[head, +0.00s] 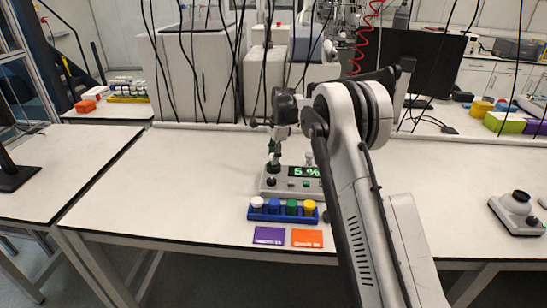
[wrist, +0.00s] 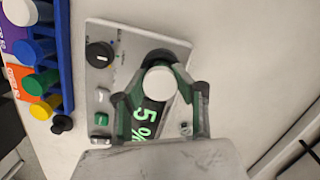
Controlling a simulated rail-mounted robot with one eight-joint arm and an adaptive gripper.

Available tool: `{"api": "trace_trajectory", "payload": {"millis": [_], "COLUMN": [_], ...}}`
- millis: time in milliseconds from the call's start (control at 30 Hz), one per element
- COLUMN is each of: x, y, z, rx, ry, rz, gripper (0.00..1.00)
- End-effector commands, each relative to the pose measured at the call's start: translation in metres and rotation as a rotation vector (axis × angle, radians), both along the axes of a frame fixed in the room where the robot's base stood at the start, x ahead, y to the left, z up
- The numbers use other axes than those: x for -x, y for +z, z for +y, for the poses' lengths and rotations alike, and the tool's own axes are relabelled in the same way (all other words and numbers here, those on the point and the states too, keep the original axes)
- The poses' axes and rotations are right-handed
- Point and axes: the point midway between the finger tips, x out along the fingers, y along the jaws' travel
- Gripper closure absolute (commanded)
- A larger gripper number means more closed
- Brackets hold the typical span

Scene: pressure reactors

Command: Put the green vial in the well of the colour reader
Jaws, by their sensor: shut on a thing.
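The green vial (head: 291,207) stands in the blue rack (head: 283,218) between a blue and a yellow vial. It also shows in the wrist view (wrist: 42,82). The colour reader (head: 268,184) stands behind the rack, its display showing "5 %"; its panel (wrist: 120,45) fills the middle of the wrist view. My gripper (head: 276,152) is over the reader's left part. In the wrist view my gripper (wrist: 160,95) is shut on a white-capped thing (wrist: 159,83), directly over or in the dark ring of the reader's well (wrist: 160,56). I cannot tell how deep it sits.
The rack also holds white (head: 257,202), blue (head: 275,207) and yellow (head: 309,208) vials. Purple (head: 269,235) and orange (head: 307,238) cards lie in front of it. My arm hides the table right of the reader. The table left of the reader is clear.

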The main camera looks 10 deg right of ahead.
Motion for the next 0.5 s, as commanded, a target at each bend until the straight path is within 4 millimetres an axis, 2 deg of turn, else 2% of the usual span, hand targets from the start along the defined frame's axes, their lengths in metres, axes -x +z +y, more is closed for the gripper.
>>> {"api": "trace_trajectory", "payload": {"millis": [467, 500], "x": [0.0, 0.0], "y": [-0.0054, -0.0053], "z": [0.0, 0.0], "rx": [0.0, 0.0], "ry": [0.0, 0.0], "rz": [0.0, 0.0], "gripper": [1.0, 0.72]}}
